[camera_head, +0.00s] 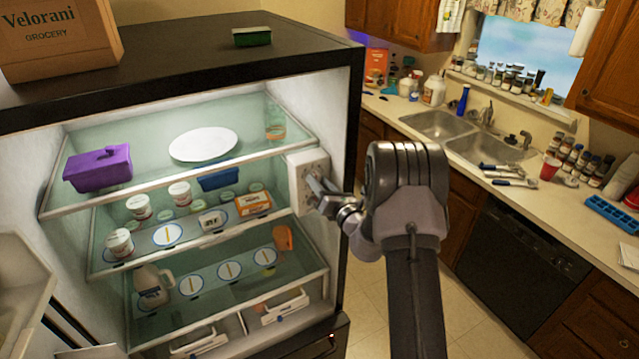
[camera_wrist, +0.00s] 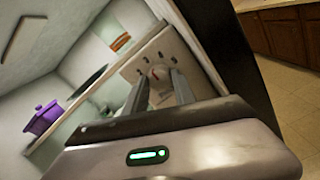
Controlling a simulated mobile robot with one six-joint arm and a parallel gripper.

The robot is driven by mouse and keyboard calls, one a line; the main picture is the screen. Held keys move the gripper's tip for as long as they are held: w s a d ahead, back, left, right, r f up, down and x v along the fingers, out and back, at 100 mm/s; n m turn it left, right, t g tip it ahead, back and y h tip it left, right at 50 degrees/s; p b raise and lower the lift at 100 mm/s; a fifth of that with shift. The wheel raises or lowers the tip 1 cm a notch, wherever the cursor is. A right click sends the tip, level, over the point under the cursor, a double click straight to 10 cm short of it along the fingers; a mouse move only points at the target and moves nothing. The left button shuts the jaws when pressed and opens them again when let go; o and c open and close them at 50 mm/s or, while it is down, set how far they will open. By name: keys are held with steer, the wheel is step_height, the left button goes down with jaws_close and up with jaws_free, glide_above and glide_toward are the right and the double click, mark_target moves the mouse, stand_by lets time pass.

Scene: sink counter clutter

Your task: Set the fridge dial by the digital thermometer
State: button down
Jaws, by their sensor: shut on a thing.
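The fridge dial's pale control box (camera_head: 297,186) is fixed inside the open fridge on its right wall, by the shelf edges. My gripper (camera_head: 318,188) reaches it from the right. In the wrist view the two fingers of my gripper (camera_wrist: 160,88) are shut on the dial (camera_wrist: 158,72), a small round knob on the pale plate (camera_wrist: 138,66). The fingers hide most of the knob, so its setting cannot be read. The digital thermometer (camera_head: 211,219) is a small white unit with dark digits, standing on the middle shelf; its digits are too small to read surely.
A purple box (camera_head: 98,169) and white plate (camera_head: 203,145) are on the top shelf. White tubs (camera_head: 139,206), an orange-and-white box (camera_head: 254,204) and a jug (camera_head: 153,285) fill lower shelves. The fridge's right edge (camera_head: 350,130) is close to my arm.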

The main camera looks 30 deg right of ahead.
steer(key=c, duration=1)
jaws_free()
steer(key=s+b, duration=0.1)
steer(key=s, duration=0.4)
steer(key=s+b, duration=0.2)
steer(key=s, duration=0.4)
steer(key=s+b, duration=0.1)
steer(key=s, duration=0.5)
steer(key=shift+s+d+b, duration=0.25)
steer(key=shift+d+b, duration=0.05)
steer(key=shift+b, duration=0.05)
